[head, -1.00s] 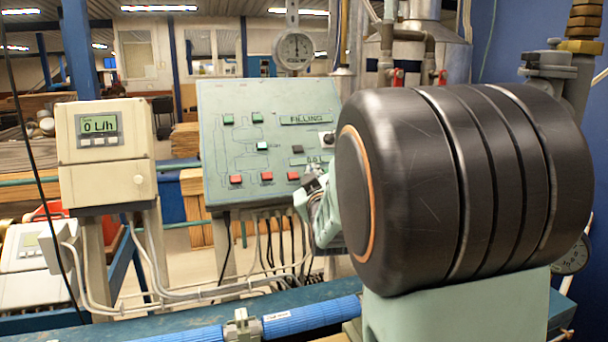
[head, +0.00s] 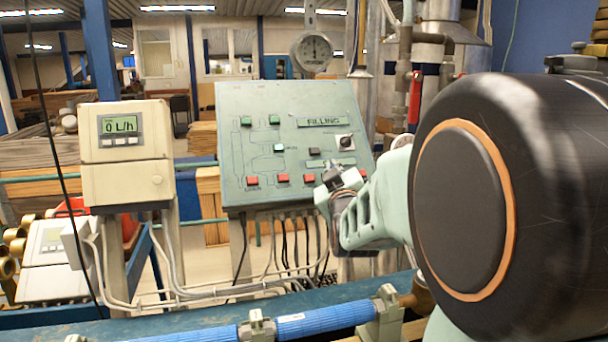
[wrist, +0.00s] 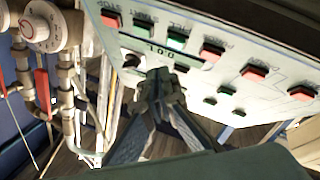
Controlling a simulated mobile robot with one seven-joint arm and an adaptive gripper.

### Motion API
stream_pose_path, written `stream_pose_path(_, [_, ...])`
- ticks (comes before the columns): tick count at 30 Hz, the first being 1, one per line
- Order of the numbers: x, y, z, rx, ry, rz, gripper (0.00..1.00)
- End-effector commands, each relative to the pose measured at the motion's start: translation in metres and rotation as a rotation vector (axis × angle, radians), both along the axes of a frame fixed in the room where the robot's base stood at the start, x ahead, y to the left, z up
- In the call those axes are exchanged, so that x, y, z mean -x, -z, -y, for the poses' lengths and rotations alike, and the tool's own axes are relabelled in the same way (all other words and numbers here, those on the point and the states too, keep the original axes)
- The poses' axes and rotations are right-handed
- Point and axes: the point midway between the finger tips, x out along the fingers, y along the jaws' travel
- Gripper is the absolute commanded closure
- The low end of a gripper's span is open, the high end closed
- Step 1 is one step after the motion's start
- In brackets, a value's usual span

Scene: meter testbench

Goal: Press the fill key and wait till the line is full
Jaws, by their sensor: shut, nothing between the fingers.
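The green control panel (head: 235,110) stands behind the bench, with green, red and black keys, a rotary knob (head: 344,142) and a FILLING label (head: 324,122). In the wrist view, a green key (wrist: 177,40) sits by small lettering that seems to read FILL, though blurred. My gripper (head: 335,185) is in front of the panel's lower right in the head view. In the wrist view its fingertips (wrist: 162,82) are together and empty, just below that key in the picture. I cannot tell whether they touch the panel. The gripper hides part of the panel's lower right.
A flow display (head: 120,128) left of the panel reads 0 L/h. A round dial gauge (head: 313,50) stands behind the panel. A blue pipe (head: 325,318) runs along the front bench. Cables hang below the panel. Red-handled valves (wrist: 42,90) show in the wrist view.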

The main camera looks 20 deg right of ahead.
Motion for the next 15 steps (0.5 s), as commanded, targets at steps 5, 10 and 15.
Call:
stream_pose_path(5, [0.014,-0.014,0.000,-0.001,0.000,0.000,1.00])
stream_pose_path(10, [0.021,-0.020,-0.001,-0.001,-0.001,0.000,1.00])
stream_pose_path(15, [0.022,-0.019,-0.001,0.000,-0.001,-0.001,1.00])
